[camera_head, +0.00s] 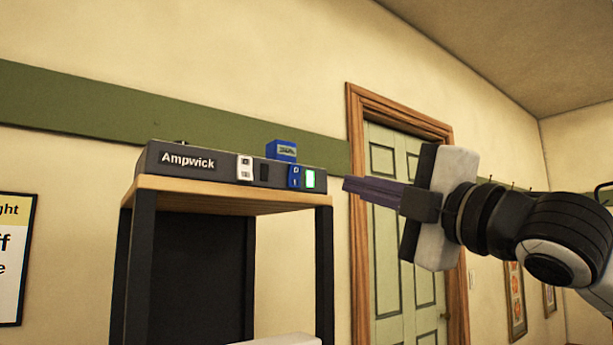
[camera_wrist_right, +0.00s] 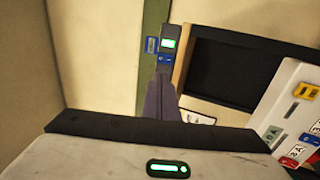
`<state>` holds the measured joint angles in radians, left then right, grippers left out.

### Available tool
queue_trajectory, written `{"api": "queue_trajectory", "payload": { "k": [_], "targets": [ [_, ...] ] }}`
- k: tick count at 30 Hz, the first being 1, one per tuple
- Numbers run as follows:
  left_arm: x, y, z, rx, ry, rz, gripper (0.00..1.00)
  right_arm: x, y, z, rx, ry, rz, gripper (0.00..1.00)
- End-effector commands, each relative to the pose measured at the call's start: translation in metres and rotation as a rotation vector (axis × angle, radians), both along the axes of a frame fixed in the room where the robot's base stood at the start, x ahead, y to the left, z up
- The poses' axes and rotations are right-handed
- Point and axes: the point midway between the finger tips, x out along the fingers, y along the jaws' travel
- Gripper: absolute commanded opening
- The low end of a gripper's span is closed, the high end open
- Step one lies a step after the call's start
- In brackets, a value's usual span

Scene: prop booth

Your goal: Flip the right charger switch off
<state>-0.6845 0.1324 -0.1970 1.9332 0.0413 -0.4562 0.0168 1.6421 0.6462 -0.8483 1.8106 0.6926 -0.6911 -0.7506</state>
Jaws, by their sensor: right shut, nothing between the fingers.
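The dark Ampwick charger (camera_head: 215,160) sits on a wooden-topped stand. Its right switch (camera_head: 295,177) is blue, beside a lit green window (camera_head: 310,179). Its left switch (camera_head: 245,168) is white, beside a dark window (camera_head: 264,172). My right gripper (camera_head: 345,184) is shut and empty, its purple fingers pointing left, just right of the charger's right end with a gap in the picture. In the right wrist view the blue switch (camera_wrist_right: 165,58) and green window (camera_wrist_right: 168,43) show just beyond the fingertips (camera_wrist_right: 160,76). Contact cannot be told there. My left gripper is not in view.
The stand's wooden top (camera_head: 220,196) rests on dark legs. A green door (camera_head: 395,220) is behind my right gripper. A white panel (camera_wrist_right: 295,110) with coloured labels stands at the right of the wrist view.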

Motion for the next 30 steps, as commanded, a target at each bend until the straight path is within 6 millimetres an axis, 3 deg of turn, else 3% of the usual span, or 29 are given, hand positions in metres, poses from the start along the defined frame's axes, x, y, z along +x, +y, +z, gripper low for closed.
{"api": "queue_trajectory", "payload": {
  "k": [11, 30],
  "targets": [
    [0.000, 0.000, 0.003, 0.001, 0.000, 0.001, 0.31, 0.007, 0.005, 0.003, 0.003, 0.002, 0.001, 0.00],
    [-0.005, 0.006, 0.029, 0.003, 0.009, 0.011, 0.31, 0.097, 0.070, 0.042, 0.002, 0.002, 0.001, 0.00]
  ]
}}
